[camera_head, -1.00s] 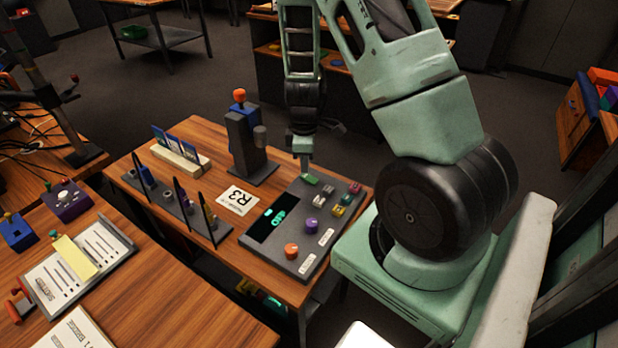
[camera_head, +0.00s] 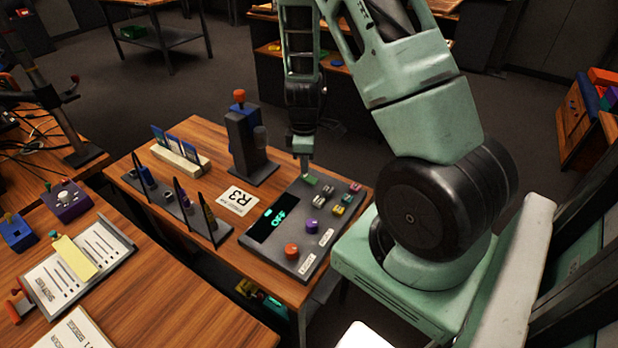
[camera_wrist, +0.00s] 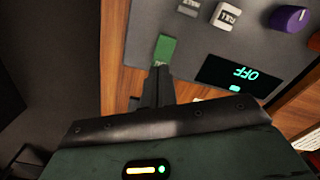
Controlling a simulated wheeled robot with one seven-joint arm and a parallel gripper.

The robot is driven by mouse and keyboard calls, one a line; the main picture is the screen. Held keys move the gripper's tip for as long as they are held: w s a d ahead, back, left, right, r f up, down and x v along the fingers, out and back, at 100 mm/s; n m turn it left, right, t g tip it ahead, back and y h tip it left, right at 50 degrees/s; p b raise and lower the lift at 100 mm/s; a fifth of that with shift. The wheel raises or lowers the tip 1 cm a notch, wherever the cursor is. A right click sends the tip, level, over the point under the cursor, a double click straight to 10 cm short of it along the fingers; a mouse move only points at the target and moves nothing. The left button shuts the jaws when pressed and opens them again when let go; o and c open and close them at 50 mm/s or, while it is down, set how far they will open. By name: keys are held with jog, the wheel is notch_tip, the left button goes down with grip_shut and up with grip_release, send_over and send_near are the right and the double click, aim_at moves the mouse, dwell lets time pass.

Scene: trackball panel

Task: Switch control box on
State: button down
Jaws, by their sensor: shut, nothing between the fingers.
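The control box (camera_head: 322,205) is a dark grey slanted panel on the wooden table. Its black display (camera_head: 275,219) reads OFF in cyan, and it also shows in the wrist view (camera_wrist: 238,76). A green button (camera_head: 310,180) sits at the box's far corner; it shows as a green block in the wrist view (camera_wrist: 165,48). My gripper (camera_head: 305,166) points down, shut and empty, with its tips right at the green button. In the wrist view the fingertips (camera_wrist: 160,73) meet the button's near edge; I cannot tell whether they press it.
The box also bears an orange knob (camera_head: 291,251), a purple knob (camera_head: 311,226) and several small switches. A dark post with an orange-topped joystick (camera_head: 239,97) stands behind left. A white R3 card (camera_head: 239,200) lies beside the box. Dark upright dividers stand further left.

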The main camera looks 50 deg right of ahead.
aim_at(305, 175)
jog(key=shift+f+b, duration=0.95)
jog(key=shift+f, duration=0.05)
dwell(0.8)
jog(key=shift+r+p, duration=2.85)
jog(key=shift+r, duration=0.75)
